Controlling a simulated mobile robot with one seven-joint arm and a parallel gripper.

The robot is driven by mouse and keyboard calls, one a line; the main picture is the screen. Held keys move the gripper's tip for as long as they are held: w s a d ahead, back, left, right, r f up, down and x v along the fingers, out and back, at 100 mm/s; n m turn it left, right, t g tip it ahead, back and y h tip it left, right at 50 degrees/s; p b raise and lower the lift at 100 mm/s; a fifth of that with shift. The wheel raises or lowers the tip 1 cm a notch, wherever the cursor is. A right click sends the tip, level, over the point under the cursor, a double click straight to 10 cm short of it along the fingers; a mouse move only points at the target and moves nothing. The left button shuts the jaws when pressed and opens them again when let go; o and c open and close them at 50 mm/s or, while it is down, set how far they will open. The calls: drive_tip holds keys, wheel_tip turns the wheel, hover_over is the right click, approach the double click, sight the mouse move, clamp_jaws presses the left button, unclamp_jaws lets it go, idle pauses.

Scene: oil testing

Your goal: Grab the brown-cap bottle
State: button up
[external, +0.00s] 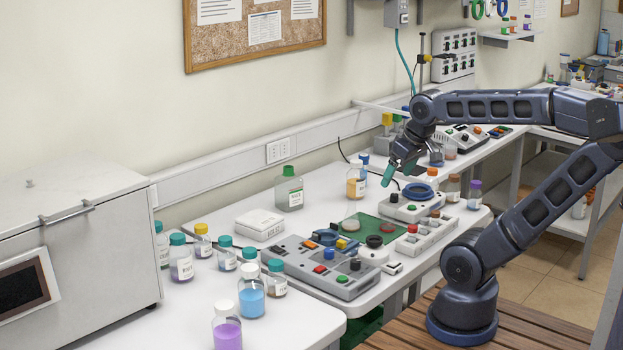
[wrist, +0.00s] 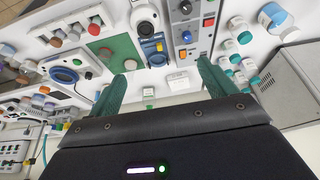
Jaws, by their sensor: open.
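A small bottle with a brown cap (external: 453,190) stands upright on the white bench at the right, beside a purple-cap bottle (external: 474,196) and an orange-cap bottle (external: 432,178). My gripper (external: 399,171) has green fingers and hangs above the bench, to the left of the brown-cap bottle and apart from it. In the wrist view my gripper (wrist: 166,64) has its fingers spread with nothing between them.
A grey device with a blue ring (external: 410,203) and a green board (external: 365,229) lie below my gripper. Button boxes (external: 318,265) cover the nearer bench. A green-cap bottle (external: 289,190) and several teal-cap bottles stand to the left. A grey cabinet (external: 110,240) is at far left.

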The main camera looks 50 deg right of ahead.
idle(0.4)
drive_tip(key=shift+c, duration=0.8)
